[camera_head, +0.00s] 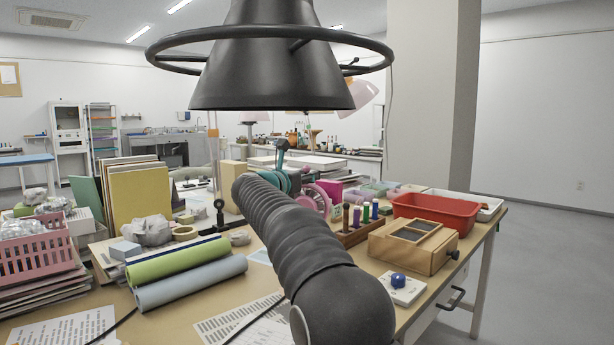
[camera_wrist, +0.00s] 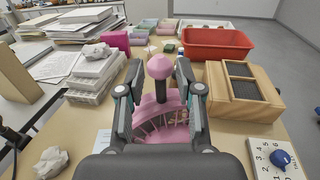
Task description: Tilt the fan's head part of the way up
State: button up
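The fan (camera_wrist: 166,128) has a pink cage, and a pink ball on a dark stem (camera_wrist: 161,96) stands above it in the wrist view. In the head view the fan's pink ring (camera_head: 318,200) shows just right of my arm, which hides part of it. My gripper (camera_wrist: 158,80) is open, with one finger on each side of the ball and stem. Gaps show on both sides, so the fingers appear apart from it. The lower part and base of the fan are hidden behind my gripper's body.
A wooden box with dark panels (camera_head: 414,242), a red tray (camera_head: 436,212) and a white dial box (camera_head: 401,290) stand to the right. A rack of coloured spools (camera_head: 360,222) is close to the fan. Rolled mats (camera_head: 190,281) lie left. A black lamp hangs overhead (camera_head: 272,60).

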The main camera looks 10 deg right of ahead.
grip_shut()
